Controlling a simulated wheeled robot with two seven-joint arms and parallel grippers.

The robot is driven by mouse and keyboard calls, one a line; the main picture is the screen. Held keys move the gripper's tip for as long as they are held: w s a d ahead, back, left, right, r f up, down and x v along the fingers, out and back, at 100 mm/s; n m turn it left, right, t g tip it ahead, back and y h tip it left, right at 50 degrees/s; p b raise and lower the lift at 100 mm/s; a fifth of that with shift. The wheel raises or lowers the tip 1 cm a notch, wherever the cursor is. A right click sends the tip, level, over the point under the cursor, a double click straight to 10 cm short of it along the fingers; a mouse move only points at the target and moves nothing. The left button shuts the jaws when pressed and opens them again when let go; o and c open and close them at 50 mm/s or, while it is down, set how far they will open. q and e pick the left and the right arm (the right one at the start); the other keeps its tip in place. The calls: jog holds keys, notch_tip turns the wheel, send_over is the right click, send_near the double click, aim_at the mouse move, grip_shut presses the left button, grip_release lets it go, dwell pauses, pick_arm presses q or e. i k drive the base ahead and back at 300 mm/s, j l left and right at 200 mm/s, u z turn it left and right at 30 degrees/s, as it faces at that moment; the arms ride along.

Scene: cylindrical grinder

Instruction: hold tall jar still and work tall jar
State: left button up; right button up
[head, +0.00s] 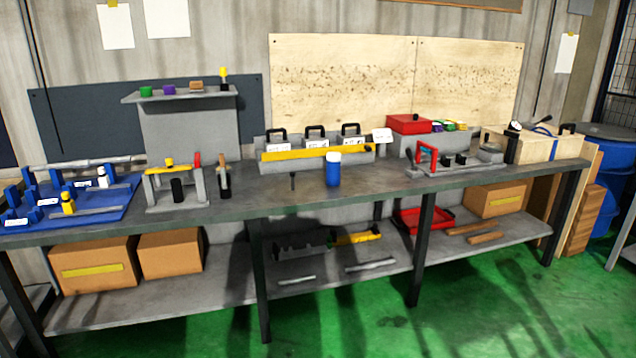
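A tall blue jar (333,174) with a white lid (334,158) stands upright near the middle of the grey workbench (385,188), close to its front edge. It is the only thing here that looks like a tall jar. Nothing touches it. Neither of my grippers shows in the head view.
Left of the jar are a grey fixture (176,187) and a blue tray (105,208) of parts. Behind it is a grey rack with a yellow bar (318,152). Right of it is a grey fixture with a red handle (428,158).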

aim_at(333, 168)
jog(key=i+j+z, duration=0.15)
jog(key=i+j, duration=0.2)
jog(key=i+j+z, duration=0.2)
jog(key=j, duration=0.25)
jog(key=i+j+z, duration=0.15)
jog(key=i+j, duration=0.2)
jog(key=j, duration=0.15)
jog(key=i+j+z, duration=0.25)
jog(key=i+j, duration=0.3)
jog(key=i+j+z, duration=0.25)
jog(key=i+j, duration=0.4)
